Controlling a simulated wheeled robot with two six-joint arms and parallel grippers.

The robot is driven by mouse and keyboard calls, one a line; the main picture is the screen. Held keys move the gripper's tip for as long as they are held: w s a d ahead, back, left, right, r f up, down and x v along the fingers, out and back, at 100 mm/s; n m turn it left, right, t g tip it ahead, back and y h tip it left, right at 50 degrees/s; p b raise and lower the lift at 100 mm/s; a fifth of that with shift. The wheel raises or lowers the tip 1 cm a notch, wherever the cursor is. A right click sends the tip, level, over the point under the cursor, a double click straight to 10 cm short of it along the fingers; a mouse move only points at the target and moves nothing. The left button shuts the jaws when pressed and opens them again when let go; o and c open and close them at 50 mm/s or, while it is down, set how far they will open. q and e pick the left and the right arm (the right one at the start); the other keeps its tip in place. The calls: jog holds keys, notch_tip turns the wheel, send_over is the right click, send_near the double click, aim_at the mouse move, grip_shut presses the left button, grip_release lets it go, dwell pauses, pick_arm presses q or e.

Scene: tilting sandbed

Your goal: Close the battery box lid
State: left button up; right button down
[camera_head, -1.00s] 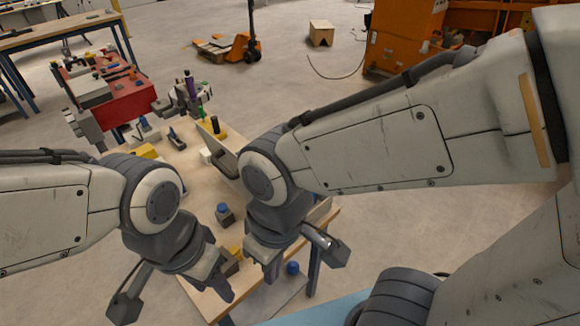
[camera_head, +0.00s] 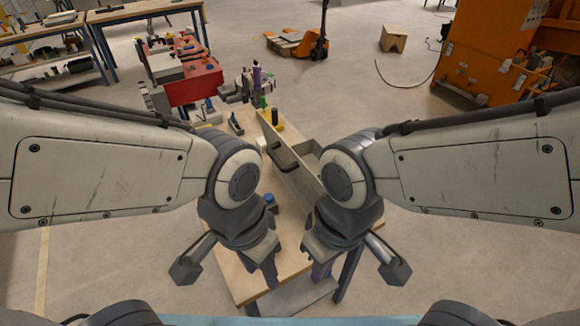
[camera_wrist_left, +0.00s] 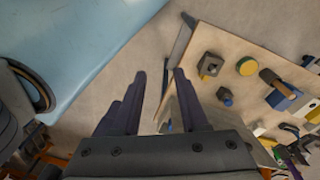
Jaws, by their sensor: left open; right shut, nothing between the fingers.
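The grey-beige box (camera_head: 313,148) stands on the wooden table in the head view. A long panel (camera_head: 274,136) with a dark handle rises along its left side and looks like the lid standing open. My arms hide the box's near part. My left gripper (camera_head: 266,270) points down over the near part of the table, left of the box. It is open and empty, and its two purple fingers stand apart in the left wrist view (camera_wrist_left: 159,75). My right gripper (camera_head: 322,268) is shut and empty, in front of the box near the table's front edge.
A blue-topped block (camera_head: 269,199) stands beside my left wrist. A yellow piece (camera_head: 277,126) and a purple bottle (camera_head: 257,78) stand at the table's far end. A red box (camera_head: 193,85) lies beyond. The floor to the right is clear.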

pick_arm(q)
jog(key=shift+f, duration=0.15)
grip_shut()
jog(key=n+t+h+b, duration=0.4)
jog(key=n+t+h, duration=0.8)
jog(key=n, duration=1.9)
send_near(274, 160)
jog(key=w+d+g+h+p, duration=0.1)
jog(key=w+d+g+p, duration=0.1)
jog(key=w, duration=0.1)
jog(key=w+d+g+h+p, duration=0.1)
jog(key=p, duration=0.1)
jog(key=shift+w+f+h, duration=0.15)
jog(key=shift+w+h, duration=0.15)
jog(key=shift+w, duration=0.05)
jog(key=shift+x, duration=0.8)
